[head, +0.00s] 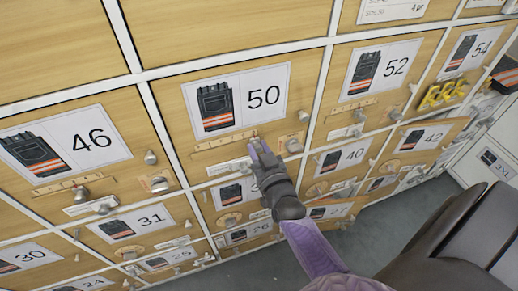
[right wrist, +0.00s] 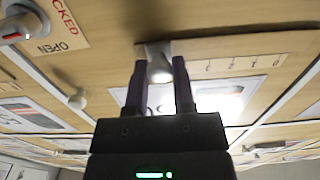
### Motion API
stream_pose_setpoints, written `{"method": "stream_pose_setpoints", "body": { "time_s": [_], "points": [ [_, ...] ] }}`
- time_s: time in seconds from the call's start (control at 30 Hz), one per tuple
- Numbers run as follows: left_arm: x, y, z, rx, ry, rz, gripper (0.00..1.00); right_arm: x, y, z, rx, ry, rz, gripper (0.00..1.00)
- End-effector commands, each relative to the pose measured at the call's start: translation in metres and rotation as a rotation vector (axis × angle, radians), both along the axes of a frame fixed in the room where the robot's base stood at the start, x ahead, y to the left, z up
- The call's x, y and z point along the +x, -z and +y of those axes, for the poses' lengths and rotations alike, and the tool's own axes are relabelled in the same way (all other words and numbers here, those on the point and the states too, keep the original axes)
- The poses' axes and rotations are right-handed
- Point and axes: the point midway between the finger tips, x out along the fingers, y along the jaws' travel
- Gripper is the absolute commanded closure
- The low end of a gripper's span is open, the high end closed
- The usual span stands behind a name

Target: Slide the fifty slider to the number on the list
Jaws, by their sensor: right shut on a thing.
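The fifty drawer front carries a white label (head: 240,97) with a trouser picture and "50". Below it is a wooden slider scale (head: 222,142). My right gripper (head: 258,146) is at the right part of this scale, its fingers hiding the slider there. In the right wrist view my right gripper (right wrist: 158,85) is shut on a metal slider knob (right wrist: 159,68), one finger on each side. The numbered scale (right wrist: 232,65) runs to the right of the knob there, upside down. A white card (head: 388,10) at the top edge is cut off; "4 pr" is readable. My left gripper is out of view.
A round metal knob (head: 293,145) sits right of my gripper on the fifty drawer. Similar drawers 46 (head: 92,141), 52 (head: 395,66) and 40 (head: 353,155) surround it, with projecting knobs. Grey floor shows below.

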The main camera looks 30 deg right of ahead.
Motion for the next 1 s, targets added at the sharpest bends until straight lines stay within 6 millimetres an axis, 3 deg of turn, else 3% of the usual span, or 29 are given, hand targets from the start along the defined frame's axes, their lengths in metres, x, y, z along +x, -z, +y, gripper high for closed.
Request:
{"method": "stream_pose_setpoints", "body": {
  "time_s": [0.5, 0.77, 1.0],
  "points": [
    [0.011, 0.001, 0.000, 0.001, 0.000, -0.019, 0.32, 0.000, 0.001, 0.000, 0.000, 0.000, 0.002, 1.00],
    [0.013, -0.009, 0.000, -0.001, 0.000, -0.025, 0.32, 0.006, -0.001, 0.025, 0.003, 0.000, 0.002, 1.00],
    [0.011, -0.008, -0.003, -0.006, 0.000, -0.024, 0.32, 0.006, 0.001, 0.026, -0.001, 0.000, 0.002, 1.00]
  ]
}}
